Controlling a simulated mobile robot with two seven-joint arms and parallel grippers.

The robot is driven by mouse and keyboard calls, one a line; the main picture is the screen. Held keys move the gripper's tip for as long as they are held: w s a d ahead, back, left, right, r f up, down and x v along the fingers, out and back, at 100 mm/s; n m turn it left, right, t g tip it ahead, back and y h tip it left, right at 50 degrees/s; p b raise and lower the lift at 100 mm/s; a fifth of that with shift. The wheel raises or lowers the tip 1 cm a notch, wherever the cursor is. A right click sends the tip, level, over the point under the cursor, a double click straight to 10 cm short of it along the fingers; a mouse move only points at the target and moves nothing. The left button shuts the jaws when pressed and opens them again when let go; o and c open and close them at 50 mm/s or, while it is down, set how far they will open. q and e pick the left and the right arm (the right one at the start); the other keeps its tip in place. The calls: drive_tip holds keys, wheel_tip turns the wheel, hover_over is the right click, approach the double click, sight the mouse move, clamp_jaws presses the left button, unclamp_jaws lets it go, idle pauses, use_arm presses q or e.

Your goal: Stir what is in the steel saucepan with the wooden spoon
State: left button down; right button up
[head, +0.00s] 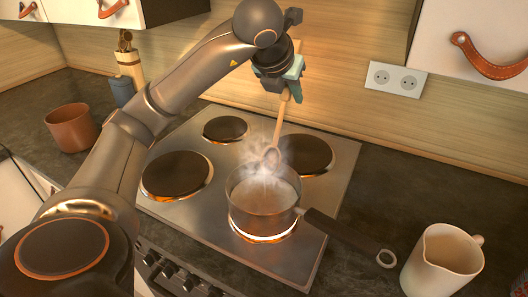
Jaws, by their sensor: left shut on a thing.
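The steel saucepan (259,212) stands on the front right hotplate, which glows orange beneath it. Its dark handle points to the lower right. Steam rises from it and hides much of what is inside. My left gripper (287,90) is above and behind the pan, shut on the upper part of the wooden spoon (279,125). The spoon hangs down at a slight tilt, with its bowl (271,157) near the pan's back rim. Through the steam I cannot tell whether the bowl touches the pan. My right gripper is not in view.
A cream jug (441,264) stands right of the pan, near its handle end. A terracotta pot (72,128) and a utensil holder (131,68) stand at the left. Other hotplates (177,174) surround the pan. Wall cabinets with leather pulls (489,58) hang above. The counter at right is mostly clear.

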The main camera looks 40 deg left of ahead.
use_arm(q)
drive_tip(key=shift+r+p, duration=2.05)
drive_tip(key=shift+r, duration=0.45)
drive_tip(key=shift+f, duration=0.1)
